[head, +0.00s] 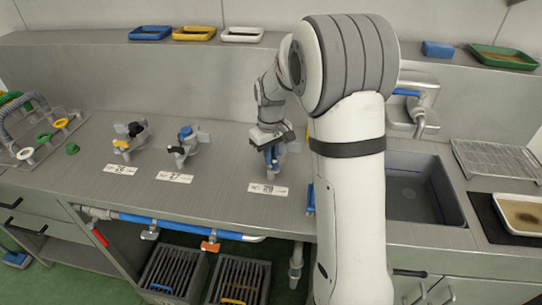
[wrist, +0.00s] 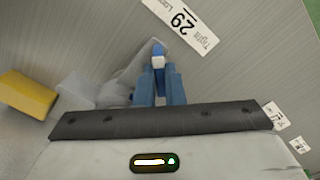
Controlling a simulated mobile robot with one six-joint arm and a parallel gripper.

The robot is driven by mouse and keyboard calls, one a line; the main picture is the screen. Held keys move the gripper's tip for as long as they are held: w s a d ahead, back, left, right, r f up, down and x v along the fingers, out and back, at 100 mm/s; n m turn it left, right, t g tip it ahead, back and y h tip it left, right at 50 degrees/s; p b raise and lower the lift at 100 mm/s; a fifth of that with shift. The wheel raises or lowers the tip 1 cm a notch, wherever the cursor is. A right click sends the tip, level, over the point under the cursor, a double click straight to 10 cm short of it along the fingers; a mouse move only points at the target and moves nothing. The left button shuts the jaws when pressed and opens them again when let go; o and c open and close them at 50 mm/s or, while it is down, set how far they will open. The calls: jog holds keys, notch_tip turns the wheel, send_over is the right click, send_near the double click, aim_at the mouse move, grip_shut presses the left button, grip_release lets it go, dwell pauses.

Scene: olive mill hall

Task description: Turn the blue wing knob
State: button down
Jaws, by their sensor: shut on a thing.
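My gripper (head: 272,160) points down at a metal fitting at the middle of the steel counter, behind a numbered plate (head: 268,189). In the wrist view my gripper (wrist: 158,76) has its two blue fingers close together, shut on the blue wing knob (wrist: 158,49). The knob shows as a small blue piece with a pale end between the fingertips; the rest of it is hidden. The grey fitting body (wrist: 127,75) lies beside the fingers. The plate in the wrist view (wrist: 182,20) reads 29.
Two similar fittings stand to the left, one with a black knob (head: 136,129) and one with a blue knob (head: 186,131). A sink (head: 420,190) lies right of my arm. A yellow block (wrist: 27,95) is left in the wrist view. Shallow trays (head: 242,34) line the shelf.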

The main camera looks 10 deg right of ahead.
jog(key=m, duration=1.3)
jog(key=shift+m+b, duration=0.3)
jog(key=shift+b, duration=0.05)
jog(key=m, duration=1.3)
jog(key=c, duration=1.5)
grip_release()
